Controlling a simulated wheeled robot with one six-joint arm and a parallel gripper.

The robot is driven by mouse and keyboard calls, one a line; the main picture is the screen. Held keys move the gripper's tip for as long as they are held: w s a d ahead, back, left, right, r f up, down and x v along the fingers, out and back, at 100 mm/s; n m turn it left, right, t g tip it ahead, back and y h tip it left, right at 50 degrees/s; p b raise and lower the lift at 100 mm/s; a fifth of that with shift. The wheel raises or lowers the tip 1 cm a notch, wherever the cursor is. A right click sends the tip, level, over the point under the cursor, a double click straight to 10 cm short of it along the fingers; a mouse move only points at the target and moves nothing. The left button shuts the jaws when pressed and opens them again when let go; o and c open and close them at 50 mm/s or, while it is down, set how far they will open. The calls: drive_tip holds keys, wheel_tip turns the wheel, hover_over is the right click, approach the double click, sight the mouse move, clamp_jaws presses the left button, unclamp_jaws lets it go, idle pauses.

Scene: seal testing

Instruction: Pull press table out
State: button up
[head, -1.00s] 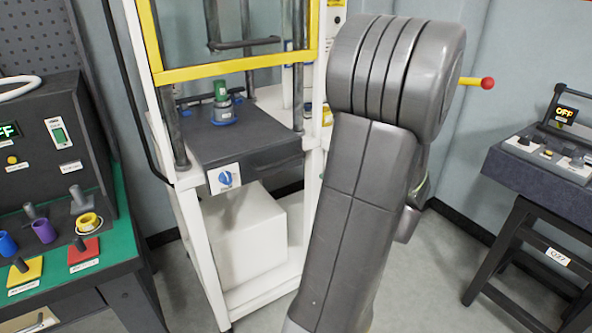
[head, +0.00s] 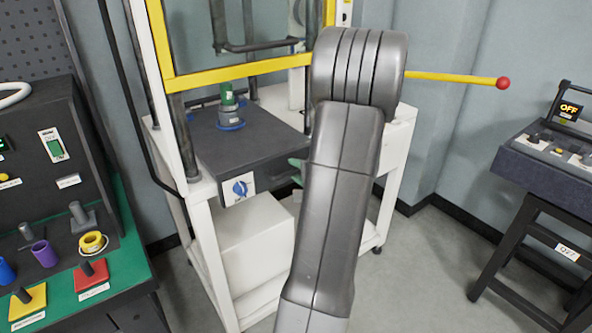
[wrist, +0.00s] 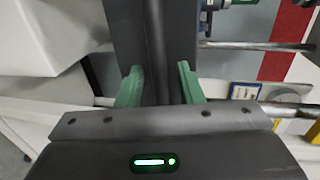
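The press table (head: 262,153) is a dark grey slab in the white press frame (head: 201,192). In the head view it carries a green cylinder (head: 227,96) on a blue-ringed base (head: 231,124), and a blue-knob label (head: 240,189) is on its front. My grey arm covers its right side. A green finger of my gripper (head: 297,163) shows beside the table's right edge. In the wrist view the two green fingers of my gripper (wrist: 158,88) stand apart, with a dark grey surface (wrist: 178,30) between and beyond them. Contact cannot be told.
A green-topped bench (head: 125,268) with coloured parts stands at the left. A control desk (head: 550,172) reading OFF stands at the right. A yellow rod with a red ball (head: 455,77) sticks out at the press's right. A white box (head: 245,240) sits below the table.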

drive_tip(key=shift+w+a, duration=0.2)
clamp_jaws()
drive_tip(key=shift+f, duration=0.1)
